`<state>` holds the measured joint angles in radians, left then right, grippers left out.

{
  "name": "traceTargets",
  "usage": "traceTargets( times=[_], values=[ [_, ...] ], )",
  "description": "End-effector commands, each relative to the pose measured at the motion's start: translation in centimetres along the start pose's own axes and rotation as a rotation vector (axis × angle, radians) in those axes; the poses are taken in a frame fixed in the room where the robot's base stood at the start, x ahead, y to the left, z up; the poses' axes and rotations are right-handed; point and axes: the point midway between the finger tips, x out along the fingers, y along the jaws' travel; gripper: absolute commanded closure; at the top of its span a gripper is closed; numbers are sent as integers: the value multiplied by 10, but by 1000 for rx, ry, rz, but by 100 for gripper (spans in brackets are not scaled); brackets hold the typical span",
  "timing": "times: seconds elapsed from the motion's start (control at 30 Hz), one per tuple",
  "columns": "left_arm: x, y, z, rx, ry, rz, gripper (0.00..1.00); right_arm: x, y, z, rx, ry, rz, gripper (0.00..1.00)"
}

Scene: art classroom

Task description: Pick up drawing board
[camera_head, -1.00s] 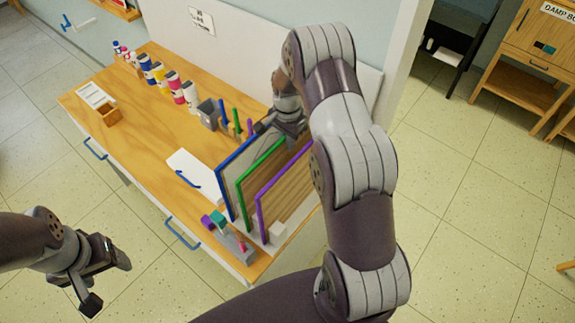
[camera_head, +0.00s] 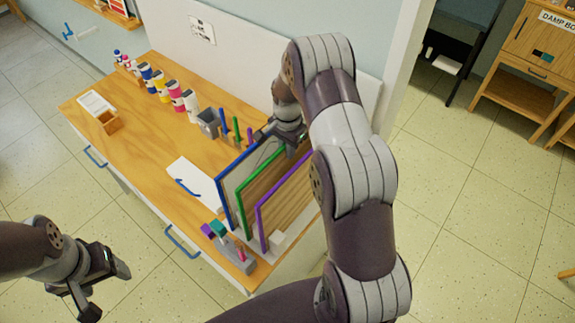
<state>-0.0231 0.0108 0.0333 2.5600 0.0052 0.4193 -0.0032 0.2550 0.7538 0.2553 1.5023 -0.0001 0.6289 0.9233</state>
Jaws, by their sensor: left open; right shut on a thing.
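Three upright drawing boards stand side by side in a rack at the near right of the wooden table: a blue-edged board (camera_head: 219,205), a green-edged board (camera_head: 242,208) and a purple-edged board (camera_head: 285,199). My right gripper (camera_head: 278,140) reaches down at the far upper corners of the blue and green boards. It is shut on a drawing board; which of the two is hard to tell, as the fingers are partly hidden. The purple board is partly covered by my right arm. My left gripper (camera_head: 95,290) is open and empty, low at the left over the floor, away from the table.
A wall panel stands behind. A wooden cabinet (camera_head: 535,60) is at the right. Floor is free around.

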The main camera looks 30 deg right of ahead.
Motion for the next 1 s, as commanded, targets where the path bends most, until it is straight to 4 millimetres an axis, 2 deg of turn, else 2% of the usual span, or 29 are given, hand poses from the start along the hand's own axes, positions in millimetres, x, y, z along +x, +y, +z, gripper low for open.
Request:
traceTargets(
  times=[0.17,0.27,0.6,0.63,0.7,0.83,1.0],
  values=[
    [6,0,1,0,0,0,31,-9,-1,-1,0,3,-4,100],
    [14,0,2,0,0,0,31,-22,-1,-1,0,4,-5,100],
    [41,0,5,0,0,0,31,-103,-1,-1,0,4,-5,100],
    [19,0,3,0,-2,0,31,-124,0,0,0,2,-2,100],
    [-1,0,0,0,1,0,31,-143,0,0,0,0,0,100],
    [-24,0,-3,0,1,0,31,-167,0,0,0,0,0,100],
    [-37,0,-4,0,0,0,31,-181,0,0,0,0,0,100]
  ],
)
